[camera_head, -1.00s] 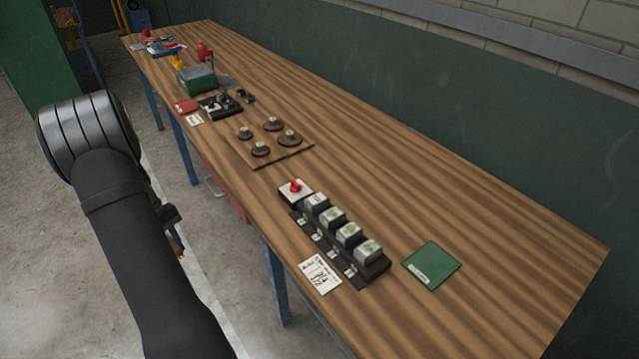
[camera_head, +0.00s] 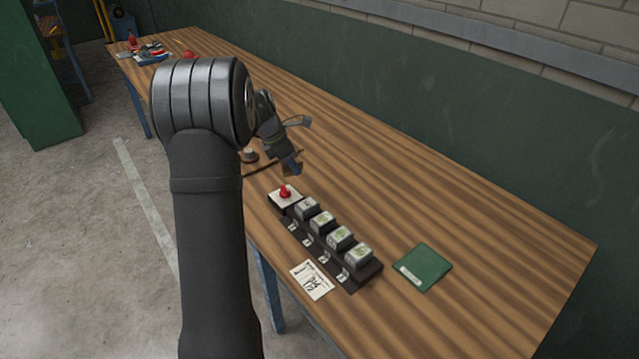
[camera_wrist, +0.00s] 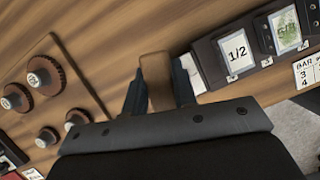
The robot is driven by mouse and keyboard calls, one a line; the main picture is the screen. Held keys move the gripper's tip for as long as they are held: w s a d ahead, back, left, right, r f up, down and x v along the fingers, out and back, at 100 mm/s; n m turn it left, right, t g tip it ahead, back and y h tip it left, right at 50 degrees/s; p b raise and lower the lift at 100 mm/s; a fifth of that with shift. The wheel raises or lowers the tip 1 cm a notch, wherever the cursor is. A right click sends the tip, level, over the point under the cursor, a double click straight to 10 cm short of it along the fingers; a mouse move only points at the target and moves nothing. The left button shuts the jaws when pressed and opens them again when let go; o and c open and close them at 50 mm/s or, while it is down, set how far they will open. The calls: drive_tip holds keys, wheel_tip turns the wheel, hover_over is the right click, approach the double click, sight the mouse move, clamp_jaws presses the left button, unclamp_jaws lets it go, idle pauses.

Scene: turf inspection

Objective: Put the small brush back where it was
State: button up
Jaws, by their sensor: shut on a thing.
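My gripper (camera_head: 291,168) is over the bench, beyond the block with the red knob. In the wrist view, its fingers (camera_wrist: 160,92) are shut on a brown, wood-coloured piece, which I take to be the small brush (camera_wrist: 157,75). Only part of it shows; its bristles cannot be made out. The gap between it and the bench top is hard to judge. The place where it was is not clearly marked in these views.
The rack of grey blocks (camera_head: 367,282) stands at the front right, beside the red-knobbed block (camera_head: 285,194). A green pad (camera_head: 422,265) and a paper card (camera_head: 312,280) lie near. A wooden board (camera_wrist: 62,62) holds round dark pieces. The bench's back right is clear.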

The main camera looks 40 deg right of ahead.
drive_tip(key=s+d+r+n+t, duration=0.1)
drive_tip(key=s+d+r+n, duration=0.15)
drive_tip(key=s+d, duration=0.9)
drive_tip(key=shift+h, duration=0.3)
drive_tip(key=w+f, duration=0.2)
drive_tip(key=w, duration=0.2)
drive_tip(key=w+a+f, duration=0.1)
drive_tip(key=w+f, duration=0.1)
drive_tip(key=w, duration=0.1)
drive_tip(key=w+f, duration=0.3)
drive_tip(key=w, duration=0.1)
drive_tip(key=shift+w+a, duration=0.2)
drive_tip(key=shift+w, duration=0.15)
drive_tip(key=shift+f, duration=2.05)
drive_tip(key=shift+f, duration=0.1)
drive_tip(key=o, duration=1)
drive_tip(key=shift+c, duration=0.2)
